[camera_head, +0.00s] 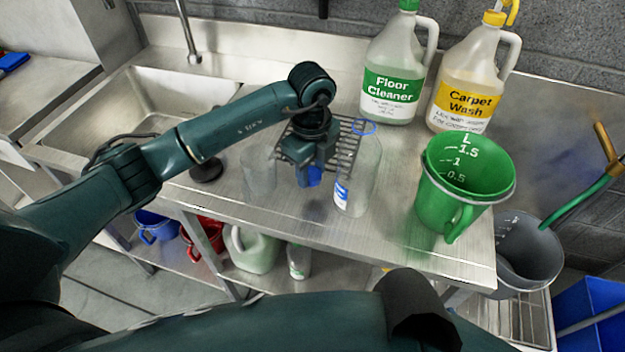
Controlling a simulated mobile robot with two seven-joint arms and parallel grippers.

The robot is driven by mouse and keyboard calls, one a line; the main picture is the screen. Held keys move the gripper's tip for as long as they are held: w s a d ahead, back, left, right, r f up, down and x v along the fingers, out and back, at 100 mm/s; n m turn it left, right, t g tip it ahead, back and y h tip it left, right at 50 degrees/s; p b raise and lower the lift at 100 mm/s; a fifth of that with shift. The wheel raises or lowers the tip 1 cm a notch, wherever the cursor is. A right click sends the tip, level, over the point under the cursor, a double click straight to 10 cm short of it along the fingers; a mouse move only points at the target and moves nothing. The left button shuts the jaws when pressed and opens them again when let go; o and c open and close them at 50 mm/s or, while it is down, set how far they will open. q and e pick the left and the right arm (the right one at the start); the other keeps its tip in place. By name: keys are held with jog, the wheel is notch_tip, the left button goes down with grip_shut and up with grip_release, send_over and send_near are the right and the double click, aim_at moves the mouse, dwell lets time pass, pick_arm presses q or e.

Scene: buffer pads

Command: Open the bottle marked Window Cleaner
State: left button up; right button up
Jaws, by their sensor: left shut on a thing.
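A clear bottle (357,180) stands upright on the steel counter, with a blue ring at its open-looking top and a small blue and white label whose words I cannot read. It may be the Window Cleaner bottle. My left gripper (310,172) is just left of this bottle, pointing down and apart from its top. It is shut on a small blue thing (312,179) that looks like a cap, partly hidden by the fingers. My right gripper is not in view.
A clear container (259,173) stands left of my gripper, and a wire rack (345,133) lies behind. Floor Cleaner (391,87) and Carpet Wash (463,100) jugs stand at the back. A green bucket (432,200) is at right, a sink (170,105) at left.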

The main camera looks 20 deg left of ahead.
aim_at(312, 193)
pick_arm(q)
notch_tip(312, 193, down, 4)
jog(key=shift+f, duration=0.45)
jog(key=o, duration=1.1)
jog(key=shift+c, duration=0.2)
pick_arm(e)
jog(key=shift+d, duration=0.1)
pick_arm(q)
jog(key=shift+r, duration=0.15)
notch_tip(312, 193, up, 11)
jog(key=shift+r+b, duration=0.1)
jog(key=shift+b, duration=0.5)
jog(key=shift+r, duration=0.45)
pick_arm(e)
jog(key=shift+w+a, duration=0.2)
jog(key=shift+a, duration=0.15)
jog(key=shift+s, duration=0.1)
